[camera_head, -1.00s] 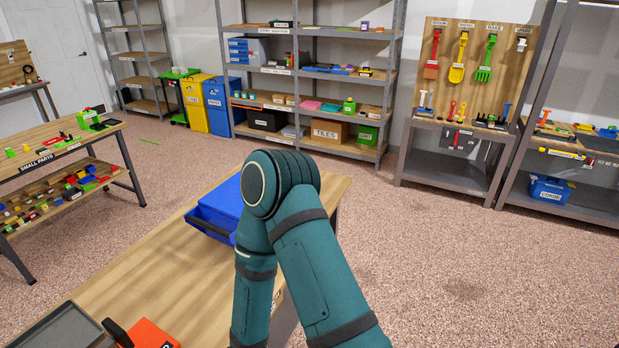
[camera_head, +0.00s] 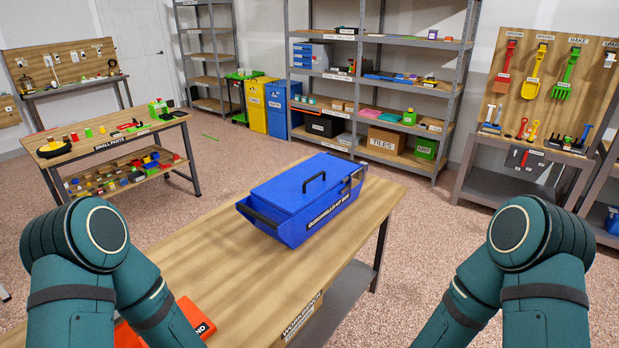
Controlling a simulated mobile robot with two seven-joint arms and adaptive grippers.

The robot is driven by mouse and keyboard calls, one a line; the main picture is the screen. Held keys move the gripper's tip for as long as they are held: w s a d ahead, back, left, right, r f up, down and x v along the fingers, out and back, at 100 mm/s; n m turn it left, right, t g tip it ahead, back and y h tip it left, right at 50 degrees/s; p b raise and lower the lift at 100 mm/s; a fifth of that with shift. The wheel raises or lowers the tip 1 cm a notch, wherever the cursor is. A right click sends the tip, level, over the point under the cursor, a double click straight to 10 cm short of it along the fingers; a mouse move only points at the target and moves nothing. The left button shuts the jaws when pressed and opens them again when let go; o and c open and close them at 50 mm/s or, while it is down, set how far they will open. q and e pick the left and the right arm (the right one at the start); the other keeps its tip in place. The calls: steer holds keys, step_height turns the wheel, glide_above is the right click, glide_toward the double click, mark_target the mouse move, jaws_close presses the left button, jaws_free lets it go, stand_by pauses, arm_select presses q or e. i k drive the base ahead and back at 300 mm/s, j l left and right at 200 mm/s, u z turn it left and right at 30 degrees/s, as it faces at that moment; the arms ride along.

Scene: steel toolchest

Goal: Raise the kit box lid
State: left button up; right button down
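The kit box (camera_head: 318,222) is a blue box with a white-lettered black label on its front side. It stands on the wooden workbench (camera_head: 215,262) near the far end. Another dark bar shows along the box's left end. Both my teal arms are in view at the lower left and lower right, bent at the elbows and well apart from the box. Neither gripper shows; both are outside the picture.
An orange-red item (camera_head: 184,324) with a partly hidden label lies at the workbench's near end. The workbench top around the kit box is clear. A small-parts table (camera_head: 118,146) stands at the left. Metal shelving (camera_head: 447,160) and a tool board (camera_head: 528,105) stand behind, across open floor.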

mark_target(293, 191)
steer(key=i+l, duration=1)
steer(key=l, duration=0.25)
steer(key=i+l, duration=0.5)
steer(key=i+l+u, duration=0.2)
steer(key=l+u, duration=0.2)
steer(key=i+l+u, duration=0.2)
steer(key=l, duration=0.2)
